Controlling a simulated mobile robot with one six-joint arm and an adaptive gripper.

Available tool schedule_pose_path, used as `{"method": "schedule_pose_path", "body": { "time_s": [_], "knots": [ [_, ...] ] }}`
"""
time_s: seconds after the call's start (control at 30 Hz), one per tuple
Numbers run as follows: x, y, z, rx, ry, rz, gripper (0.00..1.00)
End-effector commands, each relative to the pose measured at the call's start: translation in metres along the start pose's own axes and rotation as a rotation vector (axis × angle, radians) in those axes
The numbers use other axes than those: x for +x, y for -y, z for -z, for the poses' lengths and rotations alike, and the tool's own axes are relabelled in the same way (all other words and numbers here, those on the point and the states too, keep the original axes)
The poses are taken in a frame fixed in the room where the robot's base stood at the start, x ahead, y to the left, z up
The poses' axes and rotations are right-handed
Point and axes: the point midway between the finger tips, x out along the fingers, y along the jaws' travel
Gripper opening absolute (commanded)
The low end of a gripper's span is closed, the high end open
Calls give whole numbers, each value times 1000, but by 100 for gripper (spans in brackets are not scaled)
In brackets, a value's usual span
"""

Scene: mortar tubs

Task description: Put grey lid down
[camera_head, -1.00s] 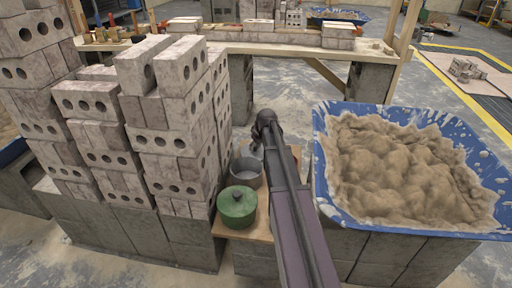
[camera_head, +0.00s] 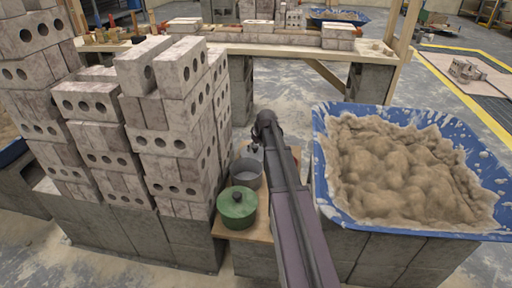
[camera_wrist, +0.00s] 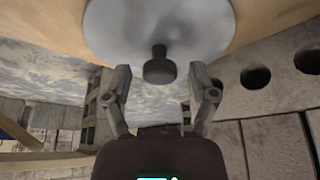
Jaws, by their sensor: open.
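The grey lid (camera_wrist: 190,25) is a round pale disc with a dark knob (camera_wrist: 160,70) in the wrist view. My gripper (camera_wrist: 160,84) is open, one finger on each side of the knob, with a gap showing on both sides.
A green lidded pot (camera_head: 237,207) stands in front of the grey pot on the wooden board (camera_head: 262,226). Stacked perforated bricks (camera_head: 170,140) rise close on the left. A blue tub (camera_head: 318,165) of mortar stands on the right. A wooden bench (camera_head: 290,49) is behind.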

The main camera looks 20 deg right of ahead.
Motion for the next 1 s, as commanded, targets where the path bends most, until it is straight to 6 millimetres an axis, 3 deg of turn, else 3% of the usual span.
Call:
{"method": "schedule_pose_path", "body": {
  "time_s": [1.0],
  "knots": [
    [-89,0,1,0,0,0,74]
  ]
}}
